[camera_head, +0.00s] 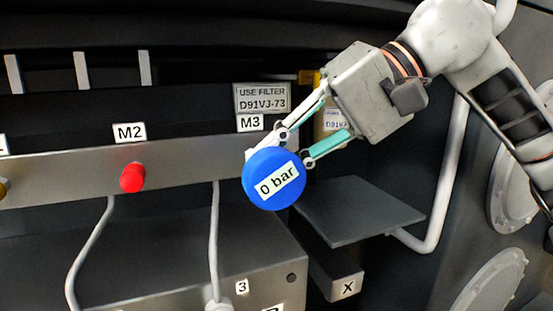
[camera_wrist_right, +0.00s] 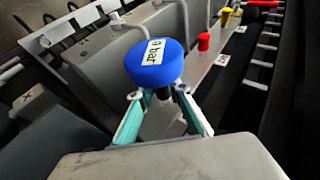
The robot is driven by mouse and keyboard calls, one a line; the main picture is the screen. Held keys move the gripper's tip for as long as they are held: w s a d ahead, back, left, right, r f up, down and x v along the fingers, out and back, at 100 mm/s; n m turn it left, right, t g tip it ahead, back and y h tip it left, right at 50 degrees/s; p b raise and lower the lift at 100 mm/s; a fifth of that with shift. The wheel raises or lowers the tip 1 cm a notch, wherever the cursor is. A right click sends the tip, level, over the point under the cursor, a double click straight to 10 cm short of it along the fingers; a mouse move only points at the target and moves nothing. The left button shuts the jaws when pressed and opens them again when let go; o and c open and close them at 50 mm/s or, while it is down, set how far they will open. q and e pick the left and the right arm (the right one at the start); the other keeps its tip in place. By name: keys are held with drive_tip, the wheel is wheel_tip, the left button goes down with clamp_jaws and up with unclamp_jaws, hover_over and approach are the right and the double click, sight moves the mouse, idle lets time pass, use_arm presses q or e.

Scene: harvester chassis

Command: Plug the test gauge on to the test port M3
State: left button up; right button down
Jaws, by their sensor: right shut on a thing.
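The test gauge (camera_head: 274,178) is a round blue disc with a "0 bar" label. It also shows in the right wrist view (camera_wrist_right: 154,65). My right gripper (camera_head: 296,147) is shut on the gauge from the upper right in the head view; its fingers (camera_wrist_right: 162,105) reach the gauge's underside in the wrist view. The "M3" label (camera_head: 250,123) is on the panel just above the gauge. The gauge covers the port M3 area, so I cannot tell whether the gauge touches the port. My left gripper is not in view.
A red-capped port (camera_head: 132,177) under the "M2" label (camera_head: 130,132) sits on the grey rail (camera_head: 190,160) to the left. A grey box (camera_head: 170,265) with hoses stands below. A dark flat plate (camera_head: 360,211) lies to the right of the gauge, beside a white pipe (camera_head: 445,190).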

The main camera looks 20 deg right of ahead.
drive_tip(key=shift+w, duration=0.3)
drive_tip(key=c, duration=1.8)
unclamp_jaws()
drive_tip(key=v, duration=1.2)
